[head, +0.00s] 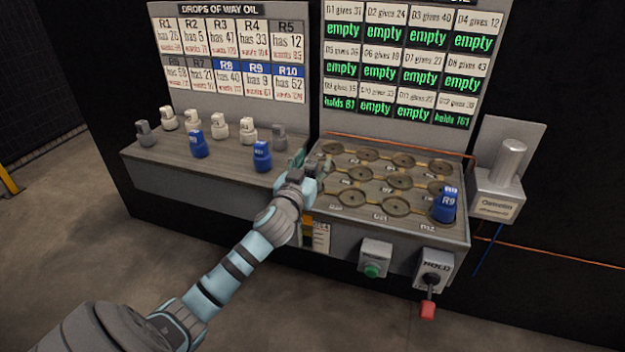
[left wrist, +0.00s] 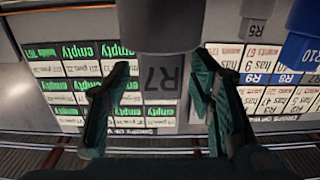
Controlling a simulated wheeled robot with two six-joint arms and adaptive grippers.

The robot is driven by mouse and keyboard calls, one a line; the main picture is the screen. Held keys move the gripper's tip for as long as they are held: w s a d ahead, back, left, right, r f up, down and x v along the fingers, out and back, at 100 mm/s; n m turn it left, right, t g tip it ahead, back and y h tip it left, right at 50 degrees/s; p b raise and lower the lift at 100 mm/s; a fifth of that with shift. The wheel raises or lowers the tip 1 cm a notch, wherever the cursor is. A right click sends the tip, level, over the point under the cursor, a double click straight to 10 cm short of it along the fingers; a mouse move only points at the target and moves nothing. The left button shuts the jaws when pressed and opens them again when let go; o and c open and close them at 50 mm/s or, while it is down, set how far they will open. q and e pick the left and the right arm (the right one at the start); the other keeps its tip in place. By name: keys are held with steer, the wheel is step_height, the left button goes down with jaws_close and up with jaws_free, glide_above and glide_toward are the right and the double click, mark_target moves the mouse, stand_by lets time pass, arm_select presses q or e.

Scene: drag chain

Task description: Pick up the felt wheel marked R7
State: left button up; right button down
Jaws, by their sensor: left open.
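The felt wheel marked R7 (left wrist: 163,78) is grey and shows in the left wrist view, its label upside down. It stands between the two dark green fingers of my left gripper (left wrist: 160,92), which is open. Gaps show between the fingers and the marked part. In the head view my left gripper (head: 311,164) is at the left end of the right-hand bench, and R7 is mostly hidden behind it. My right gripper is not in view.
White, grey and blue wheels, including a blue one (head: 262,156), stand on the left shelf (head: 165,160). A blue R9 wheel (head: 445,206) sits at the right bench's front right. Most ring spots (head: 397,181) are empty. A red-handled HOLD lever (head: 428,307) hangs in front.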

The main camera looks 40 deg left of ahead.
arm_select(q)
steer(key=shift+s, duration=0.1)
jaws_close()
